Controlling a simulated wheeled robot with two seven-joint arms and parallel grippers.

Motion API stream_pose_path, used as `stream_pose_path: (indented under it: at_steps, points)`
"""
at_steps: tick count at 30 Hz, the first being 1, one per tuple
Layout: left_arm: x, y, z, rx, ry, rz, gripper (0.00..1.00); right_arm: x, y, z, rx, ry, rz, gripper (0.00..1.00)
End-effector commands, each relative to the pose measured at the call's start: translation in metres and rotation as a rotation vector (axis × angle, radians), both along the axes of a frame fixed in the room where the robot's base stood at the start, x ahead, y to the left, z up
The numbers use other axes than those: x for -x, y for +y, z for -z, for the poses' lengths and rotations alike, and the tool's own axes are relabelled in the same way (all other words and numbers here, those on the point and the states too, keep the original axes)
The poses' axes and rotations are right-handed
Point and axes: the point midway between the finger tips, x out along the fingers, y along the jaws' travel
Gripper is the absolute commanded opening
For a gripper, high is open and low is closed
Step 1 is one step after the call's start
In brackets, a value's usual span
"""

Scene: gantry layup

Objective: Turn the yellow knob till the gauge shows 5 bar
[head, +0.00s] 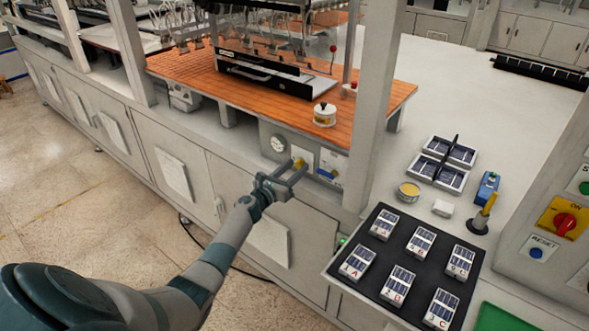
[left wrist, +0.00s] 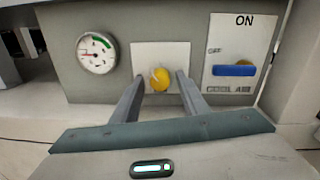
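The yellow knob (left wrist: 160,79) sits on a white plate (left wrist: 146,56) on the grey panel; in the head view the knob (head: 299,163) shows just past the fingertips. My left gripper (left wrist: 159,75) is open, with one finger on each side of the knob and a gap visible on both sides. I cannot tell how far the tips reach along the knob. The round gauge (left wrist: 97,52) is left of the knob, with a white face, a green band at upper right and a red needle pointing left; its numbers are too small to read. It also shows in the head view (head: 278,144). My right gripper is not in view.
Right of the knob is a blue lever switch (left wrist: 234,70) with ON and OFF marks. A wooden worktop (head: 365,108) lies above the panel, and a white post (head: 372,120) stands to the right. A black mat (head: 385,260) with several small marked packs lies at right.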

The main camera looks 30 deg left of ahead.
Motion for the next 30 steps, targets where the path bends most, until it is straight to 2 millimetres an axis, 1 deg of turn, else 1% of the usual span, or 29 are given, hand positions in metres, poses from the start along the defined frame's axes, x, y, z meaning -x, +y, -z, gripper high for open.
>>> stream_pose_path:
  at_steps: [1,4,11,17,23,30]
  points:
    - [0.0,0.0,0.0,0.0,0.0,0.0,0.27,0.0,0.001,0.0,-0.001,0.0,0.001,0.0]
    - [0.0,0.0,0.0,0.0,0.0,0.0,0.03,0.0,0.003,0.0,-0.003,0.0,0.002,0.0]
    - [0.0,0.0,0.0,-0.005,0.0,0.0,0.03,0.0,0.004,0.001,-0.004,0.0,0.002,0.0]
    - [0.0,0.0,0.002,-0.043,-0.004,0.0,0.03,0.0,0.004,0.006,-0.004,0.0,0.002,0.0]
    - [0.0,0.0,0.004,-0.136,-0.011,-0.001,0.03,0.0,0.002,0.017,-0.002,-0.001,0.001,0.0]
    - [0.0,0.0,0.005,-0.32,-0.027,-0.001,0.03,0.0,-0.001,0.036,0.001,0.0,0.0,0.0]
